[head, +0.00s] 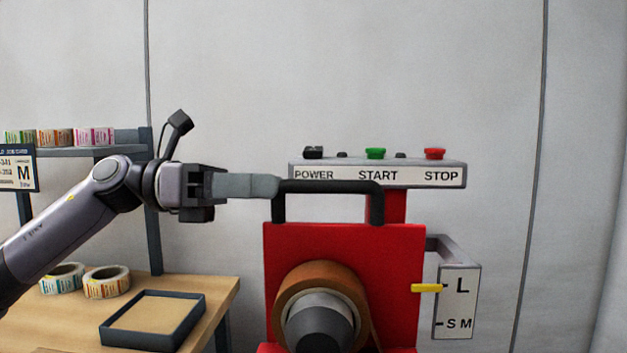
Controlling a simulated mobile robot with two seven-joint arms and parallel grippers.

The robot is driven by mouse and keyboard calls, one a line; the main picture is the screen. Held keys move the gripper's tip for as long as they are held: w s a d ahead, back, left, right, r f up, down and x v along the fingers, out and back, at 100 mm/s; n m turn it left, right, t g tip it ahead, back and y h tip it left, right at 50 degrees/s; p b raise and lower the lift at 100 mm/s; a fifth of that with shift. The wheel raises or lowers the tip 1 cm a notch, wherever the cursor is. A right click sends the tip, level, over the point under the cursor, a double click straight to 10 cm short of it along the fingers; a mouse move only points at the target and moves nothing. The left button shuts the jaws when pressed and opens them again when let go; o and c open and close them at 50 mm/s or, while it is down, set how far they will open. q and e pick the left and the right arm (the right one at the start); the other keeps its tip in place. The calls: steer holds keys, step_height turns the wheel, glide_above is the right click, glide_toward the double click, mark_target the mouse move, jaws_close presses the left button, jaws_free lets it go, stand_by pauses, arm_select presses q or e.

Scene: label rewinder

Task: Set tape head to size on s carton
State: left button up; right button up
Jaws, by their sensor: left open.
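My left gripper (274,187) reaches in from the left, its fingers at the left end of the black handle bar (330,187) on top of the red machine (395,255). The fingers are seen edge-on; they are open, and I cannot tell whether they touch the bar. At the machine's right a white size plate (457,303) carries L above and S M below. A yellow pointer (426,288) stands level with the L mark. A brown roll (321,300) sits on a grey hub at the machine's front. No carton is in view. My right gripper is not in view.
A control box (377,174) marked POWER, START and STOP stands above the handle. At the left, a wooden table (222,292) holds a dark tray (152,318) and two label rolls (107,281). A card (19,168) showing M hangs by a shelf of rolls.

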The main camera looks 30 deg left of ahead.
mark_target(298, 185)
arm_select(q)
steer(key=p+x, duration=0.2)
steer(key=x, duration=0.3)
steer(key=shift+s+r, duration=0.1)
steer(key=shift+r, duration=0.05)
steer(key=shift+w+d, duration=0.2)
steer(key=shift+d, duration=0.2)
jaws_close()
steer(key=shift+f, duration=0.25)
